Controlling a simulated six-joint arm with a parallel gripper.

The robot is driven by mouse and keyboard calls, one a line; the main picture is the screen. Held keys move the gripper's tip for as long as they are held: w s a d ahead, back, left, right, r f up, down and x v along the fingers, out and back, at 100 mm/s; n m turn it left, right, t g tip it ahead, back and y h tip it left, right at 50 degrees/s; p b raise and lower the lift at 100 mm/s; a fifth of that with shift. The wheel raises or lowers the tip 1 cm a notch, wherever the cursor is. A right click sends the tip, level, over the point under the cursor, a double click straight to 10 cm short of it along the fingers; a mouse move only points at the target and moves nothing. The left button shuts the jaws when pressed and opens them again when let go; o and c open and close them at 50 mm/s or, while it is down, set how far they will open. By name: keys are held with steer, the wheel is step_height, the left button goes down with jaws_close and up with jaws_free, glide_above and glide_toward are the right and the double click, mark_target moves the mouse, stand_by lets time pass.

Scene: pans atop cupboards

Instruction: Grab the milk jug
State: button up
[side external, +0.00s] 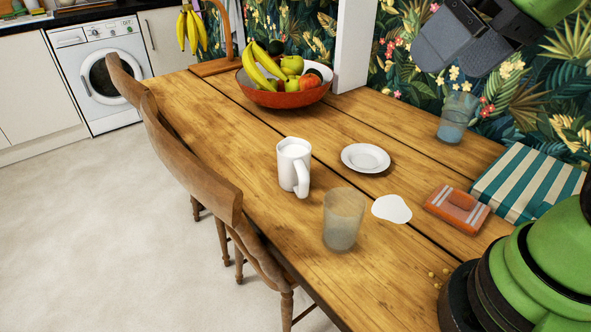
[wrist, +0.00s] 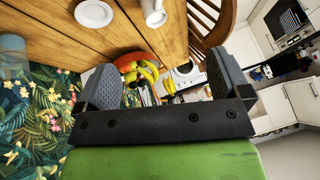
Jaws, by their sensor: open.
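The milk jug (side external: 293,167) is a white, upright vessel with a handle toward the lower right, standing on the wooden table (side external: 190,110). It also shows at the top of the wrist view (wrist: 154,12), partly cut off by the frame edge. My gripper (side external: 445,48) is high at the upper right of the side view, well above the table and apart from the jug. In the wrist view its two fingers (wrist: 163,75) are spread wide with nothing held between them.
A cloudy glass (side external: 343,219) stands close to the jug, with a white spill (side external: 391,209) beside it. A white saucer (side external: 365,158) lies behind. A fruit bowl (side external: 286,92), an orange packet (side external: 457,208), a blue-tinted glass (side external: 456,117) and a striped cloth (side external: 525,180) are farther off.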

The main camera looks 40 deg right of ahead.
steer(key=w+f+n+g, duration=0.2)
steer(key=w+n, duration=0.3)
steer(key=w, duration=0.4)
steer(key=n+g+h, duration=0.1)
steer(key=n+g, duration=0.2)
steer(key=n, duration=0.5)
glide_toward(301, 167)
steer(key=shift+n+g+h, duration=0.4)
steer(key=shift+n+g, duration=0.2)
steer(key=shift+n, duration=0.3)
steer(key=f, duration=0.5)
steer(key=shift+w+a+f, duration=0.25)
steer(key=shift+a+f, duration=0.15)
steer(key=shift+w+d+f, duration=0.1)
steer(key=shift+w+f, duration=0.05)
steer(key=shift+f, duration=1.4)
steer(key=shift+w+f, duration=0.1)
steer(key=shift+f, duration=1.4)
steer(key=c, duration=1.4)
